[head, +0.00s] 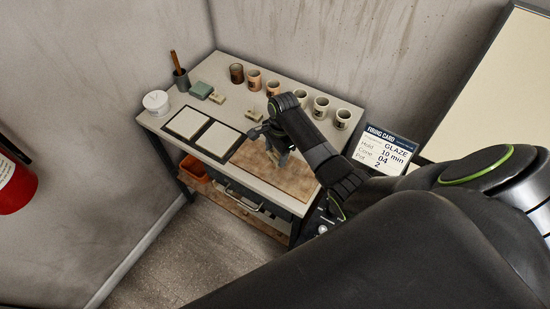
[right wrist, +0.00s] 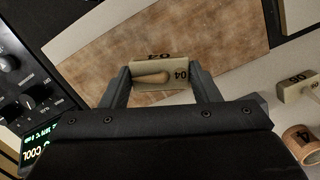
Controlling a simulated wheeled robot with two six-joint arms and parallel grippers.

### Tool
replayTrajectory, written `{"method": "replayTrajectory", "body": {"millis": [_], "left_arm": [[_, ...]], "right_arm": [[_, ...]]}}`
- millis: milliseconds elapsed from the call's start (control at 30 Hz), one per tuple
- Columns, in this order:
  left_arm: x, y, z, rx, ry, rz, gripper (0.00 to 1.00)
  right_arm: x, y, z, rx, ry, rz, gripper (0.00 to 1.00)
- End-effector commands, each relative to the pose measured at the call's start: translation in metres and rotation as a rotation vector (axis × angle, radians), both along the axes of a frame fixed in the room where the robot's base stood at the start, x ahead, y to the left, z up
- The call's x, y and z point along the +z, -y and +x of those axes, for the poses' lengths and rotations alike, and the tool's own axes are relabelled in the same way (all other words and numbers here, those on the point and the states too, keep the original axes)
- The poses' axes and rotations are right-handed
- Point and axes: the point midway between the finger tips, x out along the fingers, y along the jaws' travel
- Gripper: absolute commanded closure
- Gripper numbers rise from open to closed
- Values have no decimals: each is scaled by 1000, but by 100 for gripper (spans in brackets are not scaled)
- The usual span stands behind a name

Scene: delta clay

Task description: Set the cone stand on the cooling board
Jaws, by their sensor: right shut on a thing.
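The cone stand (right wrist: 160,76), a pale block marked 04 with a cone on it, is between the fingers of my right gripper (right wrist: 160,88) in the right wrist view. The gripper is shut on it. The cooling board, a brown wooden board (head: 293,180), lies at the front right of the bench; it fills much of the right wrist view (right wrist: 235,35) behind the stand. In the head view my right gripper (head: 273,148) is over the board's back left part and mostly hides the stand. I cannot tell whether the stand touches the board. My left gripper is not in view.
Two pale tiles (head: 187,122) lie left of the board. Other small stands (head: 253,113) and a row of several cups (head: 321,107) are behind. A firing card (head: 384,150) reads Cone 04. A control panel (right wrist: 22,90) borders the board. The board's front is clear.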

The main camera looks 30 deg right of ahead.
Motion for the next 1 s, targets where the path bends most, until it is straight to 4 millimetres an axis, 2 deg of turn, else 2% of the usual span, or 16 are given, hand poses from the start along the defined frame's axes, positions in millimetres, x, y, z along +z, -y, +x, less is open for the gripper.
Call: {"method": "replayTrajectory", "body": {"millis": [300, 733, 767, 900, 1000], "left_arm": [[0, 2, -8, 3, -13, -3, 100], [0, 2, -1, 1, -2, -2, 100], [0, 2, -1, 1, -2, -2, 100], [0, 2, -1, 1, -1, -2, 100], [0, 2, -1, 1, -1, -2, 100]], "right_arm": [[-36, -1, -1, 0, -2, 1, 68], [-43, 0, -1, 1, -1, 0, 68], [-43, 0, -1, 1, 0, 0, 43], [-43, 0, -1, 1, 0, 0, 25], [-43, 0, -1, 1, -1, 0, 23]]}}
